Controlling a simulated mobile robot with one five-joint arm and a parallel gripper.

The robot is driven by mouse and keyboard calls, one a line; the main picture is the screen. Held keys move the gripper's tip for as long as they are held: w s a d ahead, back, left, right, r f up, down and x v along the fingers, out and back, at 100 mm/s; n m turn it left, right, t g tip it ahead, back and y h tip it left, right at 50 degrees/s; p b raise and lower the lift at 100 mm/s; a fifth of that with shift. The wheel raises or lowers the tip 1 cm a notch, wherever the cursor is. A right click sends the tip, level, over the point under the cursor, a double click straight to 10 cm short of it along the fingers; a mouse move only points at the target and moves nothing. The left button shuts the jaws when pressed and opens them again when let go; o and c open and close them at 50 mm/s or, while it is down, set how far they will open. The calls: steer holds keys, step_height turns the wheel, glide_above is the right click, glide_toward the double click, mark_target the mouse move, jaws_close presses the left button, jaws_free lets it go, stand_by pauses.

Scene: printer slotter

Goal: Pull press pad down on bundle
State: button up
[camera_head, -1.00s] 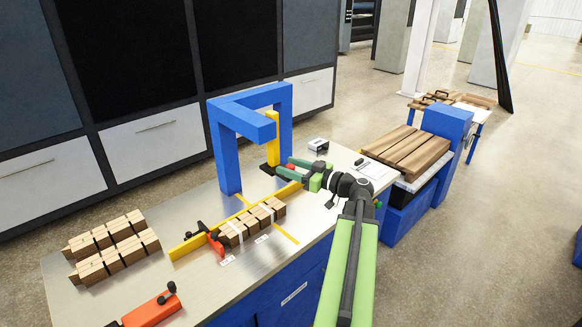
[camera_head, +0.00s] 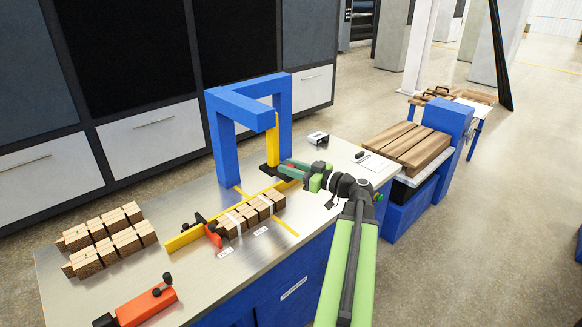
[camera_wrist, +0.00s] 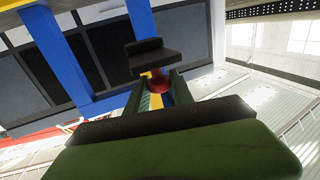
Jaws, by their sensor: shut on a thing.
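The bundle (camera_head: 251,215) is a row of brown blocks with white bands, lying along a yellow fence on the metal bench. The press pad (camera_head: 270,169) is a dark plate at the foot of a yellow post (camera_head: 272,143) under the blue frame (camera_head: 222,150). It is behind the bundle's right end, with a gap to it in the picture. My gripper (camera_head: 287,167) reaches in from the right and is shut at the pad. In the wrist view, a red handle (camera_wrist: 158,82) sits between my fingers beneath a dark block. My fingers partly hide the handle.
An orange-red clamp (camera_head: 213,235) is at the bundle's left end. Stacked brown blocks (camera_head: 105,238) and another orange-red tool (camera_head: 146,305) lie on the left of the bench. A small white-and-black device (camera_head: 318,137) stands behind my wrist.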

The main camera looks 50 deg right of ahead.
step_height(320, 180, down, 12)
steer(key=b, duration=1)
steer(key=shift+r, duration=0.1)
steer(key=o, duration=0.9)
steer(key=s+d, duration=0.3)
steer(key=s, duration=1.4)
steer(key=shift+d, duration=0.1)
